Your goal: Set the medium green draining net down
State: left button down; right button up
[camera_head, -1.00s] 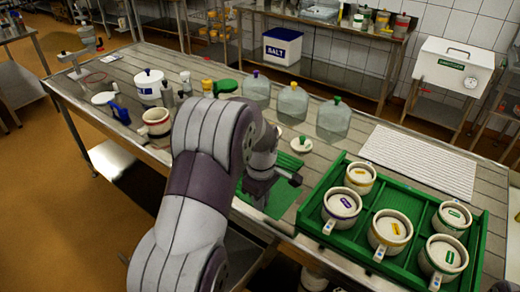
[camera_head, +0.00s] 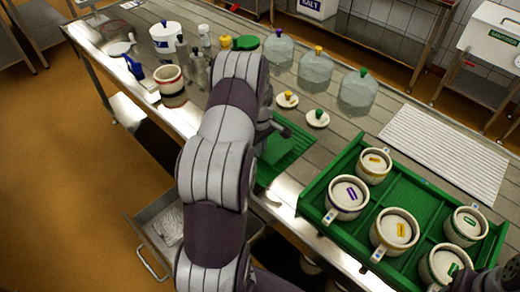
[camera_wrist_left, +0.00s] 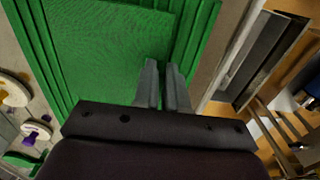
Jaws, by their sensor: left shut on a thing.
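The medium green draining net (camera_wrist_left: 110,45) is a flat textured sheet over a ridged green board (camera_wrist_left: 190,50) in the left wrist view. The board also shows in the head view (camera_head: 298,148), at the table's front edge. My left gripper (camera_wrist_left: 163,85) is shut at the net's near edge, fingers close together; I cannot tell whether the net touches the board. In the head view my left gripper (camera_head: 280,130) is over the board and my arm hides much of the net. A dark part of my right arm shows at the bottom right corner; its fingers are not clear.
A green tray (camera_head: 405,195) with several white moulds stands right of the board. Glass domes stand further back. An open drawer (camera_head: 160,228) sticks out below the table.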

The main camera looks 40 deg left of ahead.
pick_arm(q)
jog(key=shift+s+d+f+p, duration=0.1)
jog(key=shift+s+f+p, duration=0.1)
jog(key=shift+f, duration=0.4)
jog(key=shift+s+f+p, duration=0.1)
jog(key=shift+s+f, duration=0.05)
jog(key=shift+f, duration=0.65)
jog(key=shift+w+f, duration=0.1)
pick_arm(e)
jog(key=shift+s+r, duration=0.2)
jog(key=shift+r, duration=0.3)
pick_arm(q)
jog(key=shift+f, duration=0.15)
jog(key=c, duration=1.2)
grip_release()
pick_arm(e)
jog(key=shift+s, duration=0.1)
